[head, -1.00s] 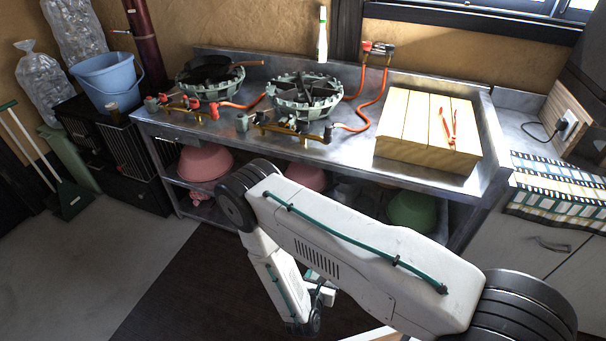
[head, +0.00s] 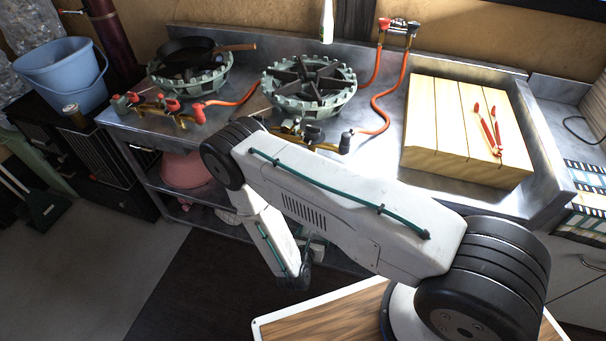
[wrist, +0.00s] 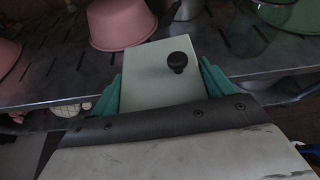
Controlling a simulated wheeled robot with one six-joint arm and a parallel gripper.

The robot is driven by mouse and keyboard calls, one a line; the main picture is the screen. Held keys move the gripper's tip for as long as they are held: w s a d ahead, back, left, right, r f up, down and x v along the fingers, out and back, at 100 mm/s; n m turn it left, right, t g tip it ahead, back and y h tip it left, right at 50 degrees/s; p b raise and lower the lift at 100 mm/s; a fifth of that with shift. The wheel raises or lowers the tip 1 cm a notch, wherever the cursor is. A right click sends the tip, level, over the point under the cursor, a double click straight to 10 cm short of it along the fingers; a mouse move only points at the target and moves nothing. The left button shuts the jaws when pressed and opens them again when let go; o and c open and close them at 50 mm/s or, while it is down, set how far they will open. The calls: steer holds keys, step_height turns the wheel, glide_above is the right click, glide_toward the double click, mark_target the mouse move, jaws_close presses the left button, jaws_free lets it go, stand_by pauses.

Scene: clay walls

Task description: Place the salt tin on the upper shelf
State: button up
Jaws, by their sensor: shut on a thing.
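The salt tin (wrist: 150,72) is a pale grey-green box with a round black knob, seen in the wrist view. My gripper (wrist: 165,86) is shut on it, with teal fingers against its left and right sides. The tin's lower part is hidden behind the gripper body. Beyond it, the slatted metal shelf (wrist: 48,62) under the counter spans the wrist view. The tin overlaps this shelf in the picture; I cannot tell whether they touch.
A pink bowl (wrist: 122,24) stands on the shelf behind the tin, with another at far left. Slatted shelf shows between bowl and pot. Above, the counter holds gas burners (head: 308,85) and a wooden box (head: 465,130) with red tongs.

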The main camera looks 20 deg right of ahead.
steer(key=w+d+f, duration=0.1)
steer(key=w, duration=0.4)
steer(key=w+d+f, duration=0.2)
steer(key=w, duration=0.3)
steer(key=w+d+f, duration=0.1)
steer(key=w+f, duration=0.1)
steer(key=w, duration=0.3)
steer(key=shift+w+d, duration=0.1)
steer(key=shift+d, duration=0.15)
steer(key=o, duration=1.5)
steer(key=v, duration=1.2)
steer(key=shift+r, duration=0.15)
